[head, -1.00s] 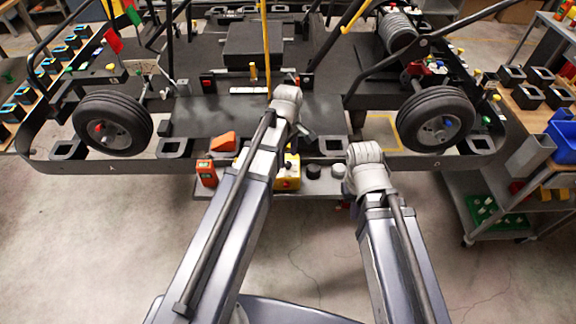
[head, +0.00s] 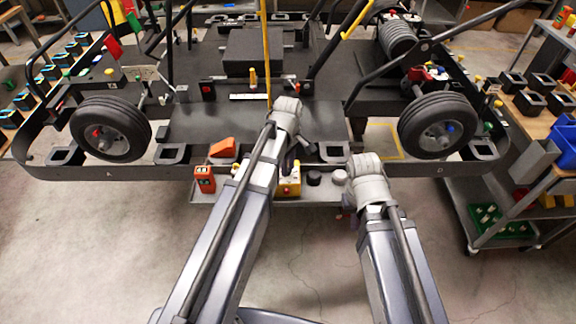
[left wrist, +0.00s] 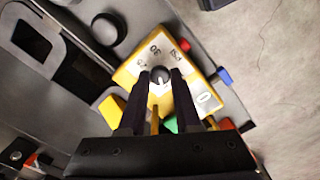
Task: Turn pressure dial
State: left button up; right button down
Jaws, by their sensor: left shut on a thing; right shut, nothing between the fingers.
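The pressure dial is a small dark knob with a light pointer (left wrist: 160,76) on a yellow box (left wrist: 127,76) with printed numbers, in the left wrist view. My left gripper (left wrist: 160,82) has its two black fingers on either side of the knob and is shut on it. In the head view the yellow box (head: 290,188) is partly hidden behind my left arm, and the left fingers are hard to see there. My right arm ends just right of the box in the head view; its fingers are hidden under the wrist.
The box sits on a grey tray (head: 325,187) in front of the kart frame. An orange device (head: 204,180) and an orange wedge (head: 223,148) lie left of it; black round knobs (head: 313,178) are right. Kart wheels (head: 112,130) stand on both sides. A blue-tipped peg (left wrist: 223,75) sticks out beside the box.

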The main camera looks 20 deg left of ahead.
pick_arm(q)
grip_shut()
jog(key=shift+m, duration=0.3)
jog(key=m, duration=0.4)
jog(key=shift+m, duration=0.3)
jog(key=m, duration=0.6)
jog(key=shift+m, duration=0.5)
jog(key=o, duration=0.8)
grip_release()
